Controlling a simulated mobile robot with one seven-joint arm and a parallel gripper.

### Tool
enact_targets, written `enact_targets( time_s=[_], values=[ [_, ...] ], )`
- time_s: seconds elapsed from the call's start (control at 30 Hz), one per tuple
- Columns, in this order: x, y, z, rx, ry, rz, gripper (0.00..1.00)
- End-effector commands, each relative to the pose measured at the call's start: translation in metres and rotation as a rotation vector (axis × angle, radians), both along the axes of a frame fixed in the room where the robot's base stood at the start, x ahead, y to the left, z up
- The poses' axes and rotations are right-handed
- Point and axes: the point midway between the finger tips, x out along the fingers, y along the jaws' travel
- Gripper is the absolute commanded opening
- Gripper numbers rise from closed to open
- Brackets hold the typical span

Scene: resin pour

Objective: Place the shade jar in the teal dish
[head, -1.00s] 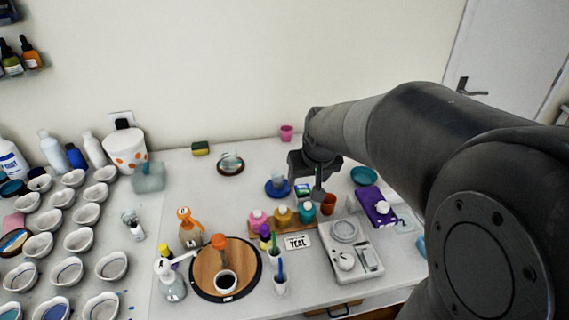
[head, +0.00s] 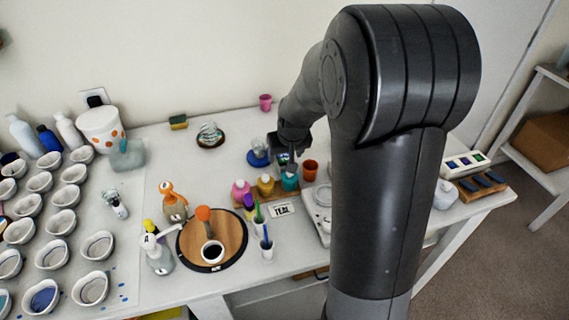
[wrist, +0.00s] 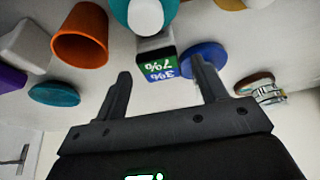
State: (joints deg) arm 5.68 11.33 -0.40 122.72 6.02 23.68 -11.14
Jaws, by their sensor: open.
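The likely shade jar (wrist: 157,60) is a small squarish container with a green and blue label, upside down in the wrist view. My gripper (wrist: 160,67) is open, its fingers on either side of the jar's place in that view, with no visible contact. In the head view my gripper (head: 288,160) is low over the back of the table and mostly hides the jar. The teal dish (wrist: 54,94) is at the left of the wrist view, beyond the orange cup, with nothing visible on it. My arm hides it in the head view.
A blue dish (head: 258,158) stands close beside the jar, and an orange cup (head: 310,172) on the other side. Pink, yellow and teal bottles (head: 266,186) stand in front. A glass piece on a brown coaster (head: 210,136) is farther left. The table back is fairly clear.

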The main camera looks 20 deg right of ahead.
Motion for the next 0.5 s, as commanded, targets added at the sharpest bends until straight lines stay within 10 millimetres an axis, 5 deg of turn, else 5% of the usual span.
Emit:
enact_targets(
  time_s=[0.2, 0.5],
  values=[
    [0.01, 0.001, -0.029, 0.0, 0.003, 0.0, 0.65],
    [0.015, 0.001, -0.039, 0.0, 0.0, 0.0, 0.65]
  ],
)
